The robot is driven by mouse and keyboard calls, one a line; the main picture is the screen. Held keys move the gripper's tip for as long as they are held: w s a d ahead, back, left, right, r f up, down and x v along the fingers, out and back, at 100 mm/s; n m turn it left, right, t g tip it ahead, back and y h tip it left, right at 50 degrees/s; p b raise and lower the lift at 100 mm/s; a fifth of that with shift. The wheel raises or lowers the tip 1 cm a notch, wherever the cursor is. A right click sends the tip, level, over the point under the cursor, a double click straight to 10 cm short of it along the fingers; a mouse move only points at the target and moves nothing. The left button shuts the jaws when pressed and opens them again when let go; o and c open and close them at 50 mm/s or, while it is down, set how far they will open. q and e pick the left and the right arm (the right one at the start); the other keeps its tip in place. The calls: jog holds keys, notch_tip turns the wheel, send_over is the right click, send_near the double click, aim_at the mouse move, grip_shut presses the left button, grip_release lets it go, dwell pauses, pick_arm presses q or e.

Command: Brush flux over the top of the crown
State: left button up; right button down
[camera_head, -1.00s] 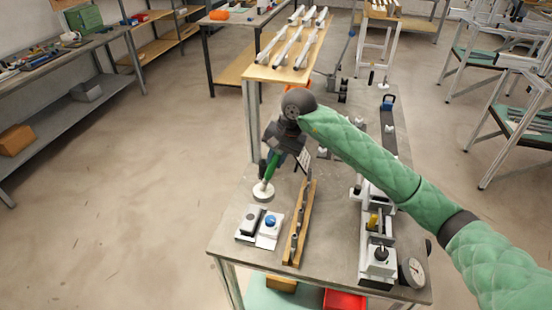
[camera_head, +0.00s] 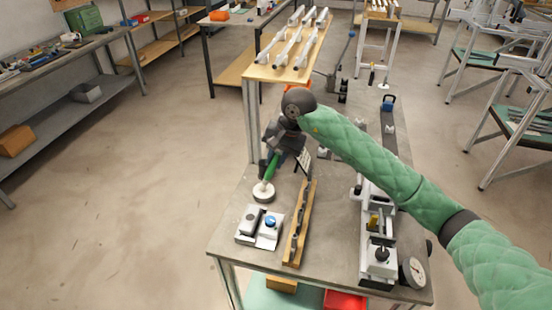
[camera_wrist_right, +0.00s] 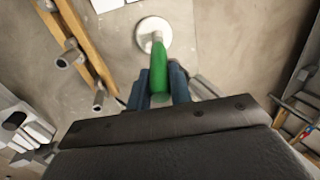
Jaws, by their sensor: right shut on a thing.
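My right gripper (camera_wrist_right: 162,78) is shut on the green handle of a brush (camera_wrist_right: 158,66). In the head view the brush (camera_head: 270,168) slants down to a round white pot (camera_head: 263,194) on the metal bench. In the wrist view the pale lower end of the brush overlaps the pot (camera_wrist_right: 147,25); I cannot tell whether it touches inside. I cannot pick out the crown for certain among the small metal parts. My left gripper is not in view.
A wooden strip with metal parts (camera_head: 292,258) lies right of the pot. White blocks, one with a blue top (camera_head: 270,222), stand in front. A jig with clamps (camera_head: 378,262) and a dial gauge (camera_head: 413,272) are at the bench's right. Tubes lie on the wooden table behind.

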jog(key=shift+f, duration=0.1)
jog(key=shift+r+b, duration=0.35)
jog(key=shift+r, duration=3.2)
